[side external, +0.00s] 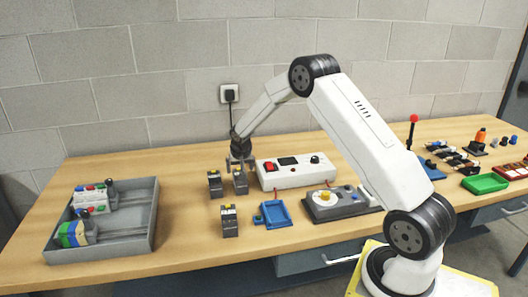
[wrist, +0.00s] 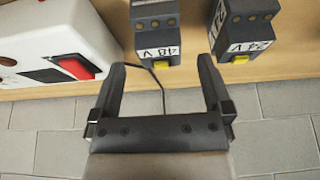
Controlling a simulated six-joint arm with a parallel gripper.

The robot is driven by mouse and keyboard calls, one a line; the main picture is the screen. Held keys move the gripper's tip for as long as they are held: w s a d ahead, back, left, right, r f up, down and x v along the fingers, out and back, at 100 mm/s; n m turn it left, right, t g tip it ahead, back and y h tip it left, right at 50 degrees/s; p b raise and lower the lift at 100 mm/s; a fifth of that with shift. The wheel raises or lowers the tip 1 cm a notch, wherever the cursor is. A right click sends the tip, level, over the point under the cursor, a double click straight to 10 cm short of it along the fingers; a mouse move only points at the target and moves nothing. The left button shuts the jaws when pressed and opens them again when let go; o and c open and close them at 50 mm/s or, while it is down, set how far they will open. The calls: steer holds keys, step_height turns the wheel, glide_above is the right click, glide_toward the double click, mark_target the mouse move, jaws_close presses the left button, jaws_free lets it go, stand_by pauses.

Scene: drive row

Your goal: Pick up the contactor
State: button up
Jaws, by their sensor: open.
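Three similar dark grey blocks with yellow parts, which look like contactors, stand on the table in the side view. In the wrist view, the one marked "48 V" (wrist: 156,28) is just beyond my fingertips, roughly centred between them; it appears as the back right block (side external: 240,182). The one marked "24 V" (wrist: 242,30) is to its right there, and is the back left block (side external: 214,184) in the side view. The third block (side external: 229,221) stands nearer the front. My gripper (side external: 239,164) is open and empty, above the back right block; its fingers (wrist: 160,68) show apart.
A white box with a red switch (side external: 295,172) stands close to the right; it also shows in the wrist view (wrist: 60,45). A grey bin (side external: 150,212) holds parts at left. Bare table lies between bin and blocks.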

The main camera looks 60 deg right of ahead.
steer(key=shift+d+f, duration=0.1)
steer(key=shift+f, duration=0.15)
steer(key=shift+f, duration=0.1)
steer(key=shift+x, duration=2.55)
steer(key=shift+w+d, duration=0.1)
jaws_close()
